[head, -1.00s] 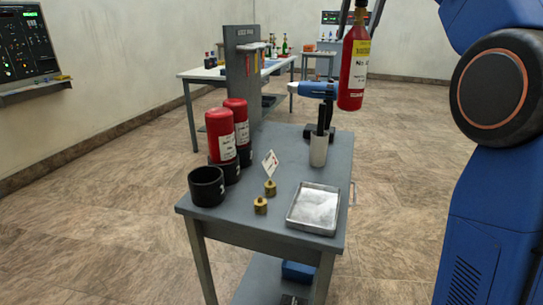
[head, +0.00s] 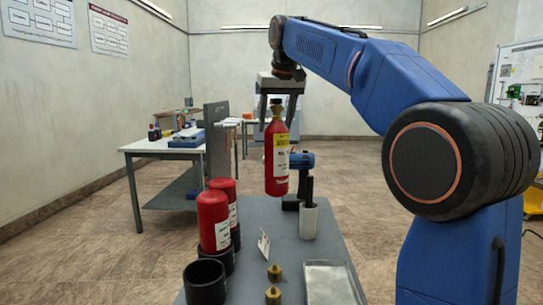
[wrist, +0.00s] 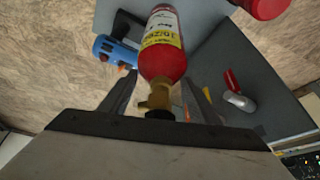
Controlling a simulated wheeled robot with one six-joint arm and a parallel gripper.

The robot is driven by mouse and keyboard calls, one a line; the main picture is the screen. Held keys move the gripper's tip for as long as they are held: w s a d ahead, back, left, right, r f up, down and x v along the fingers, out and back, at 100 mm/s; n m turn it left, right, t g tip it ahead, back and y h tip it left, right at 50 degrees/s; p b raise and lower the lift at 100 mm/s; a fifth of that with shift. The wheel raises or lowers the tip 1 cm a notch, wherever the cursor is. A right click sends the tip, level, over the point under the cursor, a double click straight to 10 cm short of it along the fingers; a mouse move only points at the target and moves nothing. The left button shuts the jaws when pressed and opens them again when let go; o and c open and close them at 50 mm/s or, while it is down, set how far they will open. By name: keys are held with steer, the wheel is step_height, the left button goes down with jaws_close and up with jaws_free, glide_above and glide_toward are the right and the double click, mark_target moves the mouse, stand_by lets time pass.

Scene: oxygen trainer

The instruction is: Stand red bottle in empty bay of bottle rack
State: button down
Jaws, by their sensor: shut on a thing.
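The red bottle (head: 277,160) hangs upright from my gripper (head: 274,105), above the grey table, in the head view. My gripper is shut on its brass neck, which shows between the two fingers in the wrist view (wrist: 155,98). The bottle rack is a row of black cups on the table's left side. Its nearest cup (head: 205,284) is empty. The cups behind it hold two other red bottles, a nearer one (head: 213,222) and a farther one (head: 228,190). The held bottle is behind and to the right of the empty cup, well above the tabletop.
A blue tool (head: 301,160) and a pale cup (head: 309,222) stand right of the held bottle. A small white card (head: 263,243), two brass fittings (head: 274,272) and a metal tray (head: 332,285) lie on the table. A grey upright panel (head: 217,140) stands behind the racked bottles.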

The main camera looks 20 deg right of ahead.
mark_target(276, 153)
steer(key=shift+f, duration=4.7)
steer(key=c, duration=0.6)
jaws_free()
steer(key=shift+f, duration=0.15)
steer(key=shift+c, duration=0.2)
